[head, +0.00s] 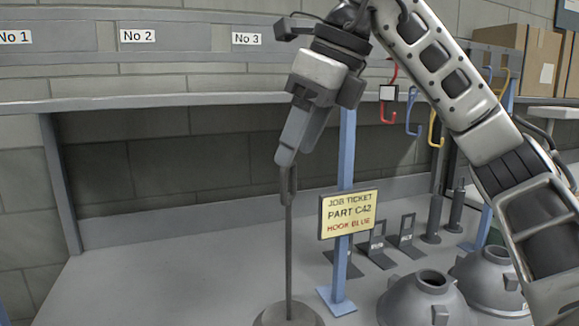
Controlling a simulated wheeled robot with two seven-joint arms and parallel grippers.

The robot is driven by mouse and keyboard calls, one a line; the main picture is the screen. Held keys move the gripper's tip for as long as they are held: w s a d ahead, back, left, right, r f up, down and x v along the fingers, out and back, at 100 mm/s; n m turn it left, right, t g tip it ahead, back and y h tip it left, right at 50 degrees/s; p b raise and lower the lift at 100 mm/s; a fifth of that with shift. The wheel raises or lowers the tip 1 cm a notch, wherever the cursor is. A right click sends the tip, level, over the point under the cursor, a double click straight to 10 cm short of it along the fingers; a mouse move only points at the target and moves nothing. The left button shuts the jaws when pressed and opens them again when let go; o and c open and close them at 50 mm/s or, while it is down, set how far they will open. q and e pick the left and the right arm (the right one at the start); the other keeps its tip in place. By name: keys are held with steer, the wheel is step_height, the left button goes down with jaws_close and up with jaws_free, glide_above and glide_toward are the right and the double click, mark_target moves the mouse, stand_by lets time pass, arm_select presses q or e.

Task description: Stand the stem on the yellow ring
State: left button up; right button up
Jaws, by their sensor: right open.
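A thin dark grey stem (289,245) stands upright at the front of the bench, with a narrow loop at its top and a round grey base (272,317) cut by the lower picture edge. My right gripper (287,160) points down at the top of the stem, its fingertips right at the loop. It is open; seen from the side, the gap between its fingers is hard to make out, and I cannot tell whether a finger touches the loop. No yellow ring shows in this view. My left gripper is out of view.
Behind stands a blue post (346,170) with a job ticket sign (348,212) reading "PART C42, HOOK BLUE". Grey domed hoods (425,297) stand at the lower right. Red (388,106), blue (411,115) and yellow hooks (434,128) hang behind. The bench's left side (160,275) is clear.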

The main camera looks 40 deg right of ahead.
arm_select(q)
steer(key=p, duration=0.1)
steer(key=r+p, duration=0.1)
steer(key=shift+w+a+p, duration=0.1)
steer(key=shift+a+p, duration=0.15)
steer(key=shift+p, duration=0.05)
arm_select(e)
steer(key=v, duration=0.6)
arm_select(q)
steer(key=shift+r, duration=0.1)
